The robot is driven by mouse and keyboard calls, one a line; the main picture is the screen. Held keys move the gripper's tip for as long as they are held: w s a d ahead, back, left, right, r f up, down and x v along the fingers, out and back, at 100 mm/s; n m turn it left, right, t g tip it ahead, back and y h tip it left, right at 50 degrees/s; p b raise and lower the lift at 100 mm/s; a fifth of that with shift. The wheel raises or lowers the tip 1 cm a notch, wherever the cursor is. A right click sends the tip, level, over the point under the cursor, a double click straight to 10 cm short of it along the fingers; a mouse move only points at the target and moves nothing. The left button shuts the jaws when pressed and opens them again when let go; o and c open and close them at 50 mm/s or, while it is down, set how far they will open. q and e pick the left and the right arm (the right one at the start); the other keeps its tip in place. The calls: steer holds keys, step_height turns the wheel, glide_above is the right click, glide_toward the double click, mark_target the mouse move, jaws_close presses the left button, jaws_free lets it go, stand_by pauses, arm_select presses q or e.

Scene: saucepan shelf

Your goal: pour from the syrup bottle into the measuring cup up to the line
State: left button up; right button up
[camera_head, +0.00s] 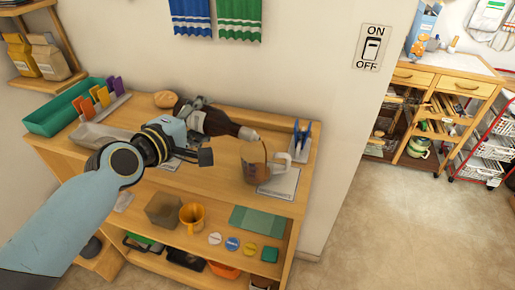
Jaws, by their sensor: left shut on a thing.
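The dark brown syrup bottle (218,123) is tilted almost flat, with its pale mouth end pointing right. My left gripper (203,140) is shut on the bottle and holds it above the wooden top. The clear measuring cup (248,154) stands upright just right of and below the bottle's mouth. A thin brown streak shows between the mouth and the cup, and brown shows inside the cup. The line on the cup and the exact level are too small to make out. My right gripper is not in view.
The cup stands by a grey-white pad (283,184) on the shelf unit's top. A holder with blue items (301,142) stands right of it. A bread roll (166,99) and a green tray (55,117) are at the left. An orange mug (192,217) stands on the lower shelf.

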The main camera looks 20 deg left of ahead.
arm_select(q)
steer(key=shift+r+m+p, duration=0.35)
steer(key=shift+m+p, duration=0.1)
steer(key=shift+m, duration=0.05)
stand_by(2.5)
